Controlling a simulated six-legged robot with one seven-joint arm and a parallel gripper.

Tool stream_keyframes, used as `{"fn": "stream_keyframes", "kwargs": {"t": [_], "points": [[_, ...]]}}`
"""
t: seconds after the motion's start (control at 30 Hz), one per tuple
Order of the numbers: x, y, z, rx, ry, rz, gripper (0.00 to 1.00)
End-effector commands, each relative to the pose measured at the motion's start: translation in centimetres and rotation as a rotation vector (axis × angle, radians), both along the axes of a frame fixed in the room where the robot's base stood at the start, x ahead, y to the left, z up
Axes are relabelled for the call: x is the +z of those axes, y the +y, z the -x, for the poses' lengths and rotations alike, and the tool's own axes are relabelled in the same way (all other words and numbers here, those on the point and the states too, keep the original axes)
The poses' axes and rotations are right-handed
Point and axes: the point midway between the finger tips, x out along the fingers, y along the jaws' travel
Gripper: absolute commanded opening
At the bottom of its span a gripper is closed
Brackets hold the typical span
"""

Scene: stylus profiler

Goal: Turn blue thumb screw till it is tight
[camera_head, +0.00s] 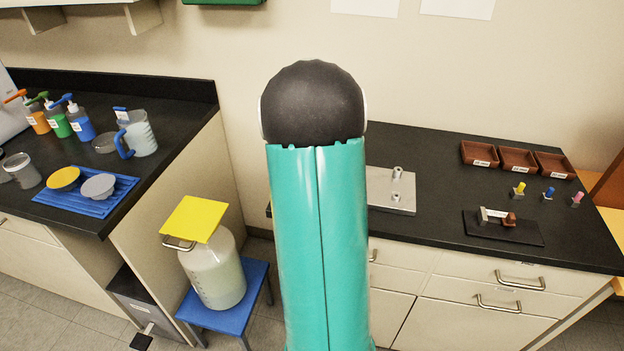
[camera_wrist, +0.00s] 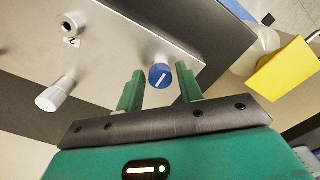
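The blue thumb screw (camera_wrist: 161,76) shows in the wrist view, a round blue knob with a white line across its top. It sits at the edge of a light metal plate (camera_wrist: 135,38). My gripper (camera_wrist: 160,84) is open, with one green finger on each side of the knob and visible gaps between. I cannot tell how deep the knob is between the fingertips. In the head view, my arm hides the screw and my gripper; part of the metal plate (camera_head: 378,184) shows to its right.
Two metal posts (camera_wrist: 55,95) (camera_wrist: 72,24) stand on the plate. Right of it on the bench are a dark block with a small clamp (camera_head: 500,228), small yellow, blue (camera_head: 548,193) and pink-topped pieces, and brown trays (camera_head: 518,160). A yellow-topped jug (camera_head: 215,275) stands on a blue stool.

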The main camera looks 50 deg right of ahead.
Motion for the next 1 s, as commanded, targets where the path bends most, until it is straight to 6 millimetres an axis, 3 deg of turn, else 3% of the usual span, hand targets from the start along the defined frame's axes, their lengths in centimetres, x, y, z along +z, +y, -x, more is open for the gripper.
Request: {"fn": "stream_keyframes", "kwargs": {"t": [0.27,0.87,1.0], "points": [[0.02,-0.07,0.06,0.294,0.000,0.001,0.36],[0.01,-0.14,-0.26,0.305,0.000,0.000,0.36],[0.01,-0.14,-0.26,0.305,0.000,0.000,0.13]]}}
